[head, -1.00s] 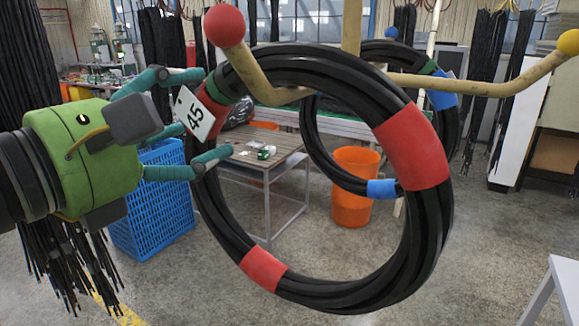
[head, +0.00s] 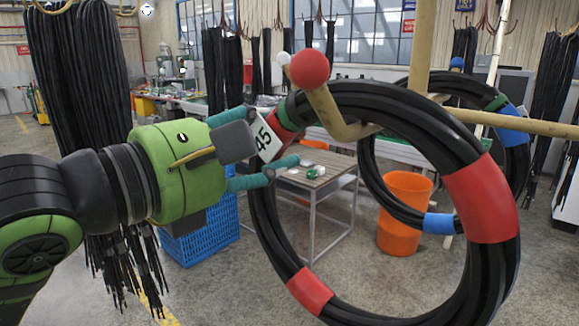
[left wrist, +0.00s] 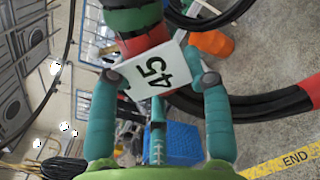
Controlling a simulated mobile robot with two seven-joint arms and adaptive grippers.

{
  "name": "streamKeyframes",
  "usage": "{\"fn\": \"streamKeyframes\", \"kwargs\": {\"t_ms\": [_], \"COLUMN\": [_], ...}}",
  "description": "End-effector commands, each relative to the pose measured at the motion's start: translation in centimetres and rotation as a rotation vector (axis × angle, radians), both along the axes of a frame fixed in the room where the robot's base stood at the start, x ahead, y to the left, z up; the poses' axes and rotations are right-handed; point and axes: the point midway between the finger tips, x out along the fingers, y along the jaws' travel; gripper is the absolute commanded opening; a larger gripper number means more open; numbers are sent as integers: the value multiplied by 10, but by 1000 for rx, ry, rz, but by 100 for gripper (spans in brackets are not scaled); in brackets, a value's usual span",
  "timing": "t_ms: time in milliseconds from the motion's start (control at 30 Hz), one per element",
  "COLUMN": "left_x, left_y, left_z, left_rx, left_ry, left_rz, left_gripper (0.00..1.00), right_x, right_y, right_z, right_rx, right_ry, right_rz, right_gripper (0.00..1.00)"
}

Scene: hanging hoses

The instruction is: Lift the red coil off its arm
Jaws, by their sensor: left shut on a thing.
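The red coil (head: 487,195) is a thick ring of black hose with red bands. It hangs upright on a yellowish peg arm (head: 338,118) that ends in a red ball (head: 309,68). A white tag marked 45 (head: 263,141) is on its left side. My left gripper (head: 273,138) is shut on the coil's upper left side, at a red band by the tag. My right gripper is not in view.
Behind hangs a second black coil with blue bands (head: 438,223). A pale post (head: 421,50) and crossbar (head: 515,123) stand at upper right. A blue crate (head: 205,238), small table (head: 318,186) and orange bin (head: 400,240) stand behind. Black hoses (head: 85,80) hang at left.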

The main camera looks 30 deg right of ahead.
Motion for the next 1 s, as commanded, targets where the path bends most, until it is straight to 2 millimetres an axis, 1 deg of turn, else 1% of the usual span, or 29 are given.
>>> {"fn": "streamKeyframes", "kwargs": {"t_ms": [167, 400, 600, 767, 1000], "left_x": [0, 0, 0, 0, 0], "left_y": [0, 0, 0, 1, 1], "left_z": [16, 59, 88, 98, 100], "left_rx": [-5, -7, -6, -6, -6], "left_ry": [-3, -3, -2, 0, 1], "left_rz": [1, 2, 2, 1, 1], "left_gripper": [0, 0, 0, 0, 0], "right_x": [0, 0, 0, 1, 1], "right_y": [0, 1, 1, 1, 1], "right_z": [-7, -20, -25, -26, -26], "right_rx": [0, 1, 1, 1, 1], "right_ry": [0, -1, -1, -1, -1], "right_rz": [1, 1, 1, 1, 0], "right_gripper": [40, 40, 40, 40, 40]}}
